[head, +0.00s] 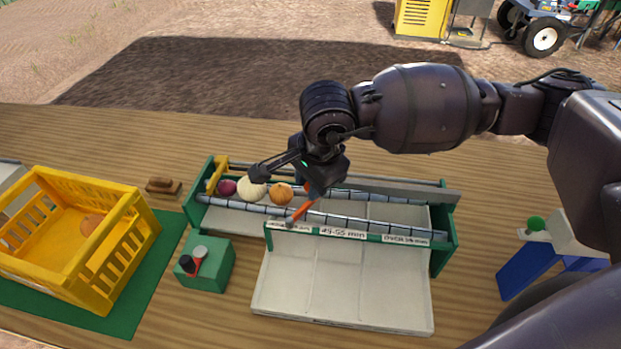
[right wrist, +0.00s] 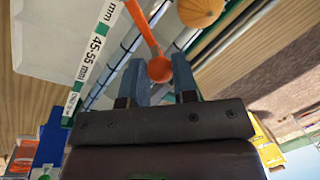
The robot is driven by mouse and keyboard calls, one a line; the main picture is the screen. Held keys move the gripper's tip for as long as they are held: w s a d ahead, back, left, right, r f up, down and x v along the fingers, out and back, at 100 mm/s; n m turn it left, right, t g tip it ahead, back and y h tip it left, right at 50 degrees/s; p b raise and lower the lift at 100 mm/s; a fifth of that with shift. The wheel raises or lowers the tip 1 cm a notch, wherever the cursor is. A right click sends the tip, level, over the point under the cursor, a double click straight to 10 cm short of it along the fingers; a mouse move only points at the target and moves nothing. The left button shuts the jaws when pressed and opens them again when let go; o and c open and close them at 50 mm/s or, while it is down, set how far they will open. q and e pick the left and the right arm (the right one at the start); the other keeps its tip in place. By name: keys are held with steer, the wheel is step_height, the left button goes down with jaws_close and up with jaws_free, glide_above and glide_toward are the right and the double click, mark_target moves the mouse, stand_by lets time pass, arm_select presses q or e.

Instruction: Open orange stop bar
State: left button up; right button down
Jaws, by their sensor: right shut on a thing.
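The orange stop bar (head: 303,210) lies across the rollers of the green-framed onion sorter (head: 449,235), slanting down to the left toward the front label rail. My right gripper (head: 312,185) is above the rollers at the bar's upper end. In the right wrist view the bar's round orange knob (right wrist: 159,68) is between the two blue-grey fingers of my right gripper (right wrist: 161,75), which is shut on it. Left of the bar, a purple onion (head: 227,188), a white onion (head: 251,190) and a yellow onion (head: 281,194) sit in a row on the rollers. My left gripper is not in view.
A yellow crate (head: 120,262) stands on a green mat (head: 160,265) at left. A green control box (head: 213,272) with a red-and-black switch is in front of the sorter. A pale sectioned tray (head: 345,315) extends forward. A blue stand (head: 540,272) is at right.

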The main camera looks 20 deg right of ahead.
stand_by(0.4)
steer(key=c, duration=0.9)
jaws_free()
steer(key=r, duration=0.3)
steer(key=s+r, duration=0.1)
steer(key=r, duration=0.3)
steer(key=s+r, duration=0.1)
steer(key=r, duration=0.2)
steer(key=shift+d+r+p, duration=0.35)
steer(key=shift+p, duration=0.05)
steer(key=shift+c, duration=0.5)
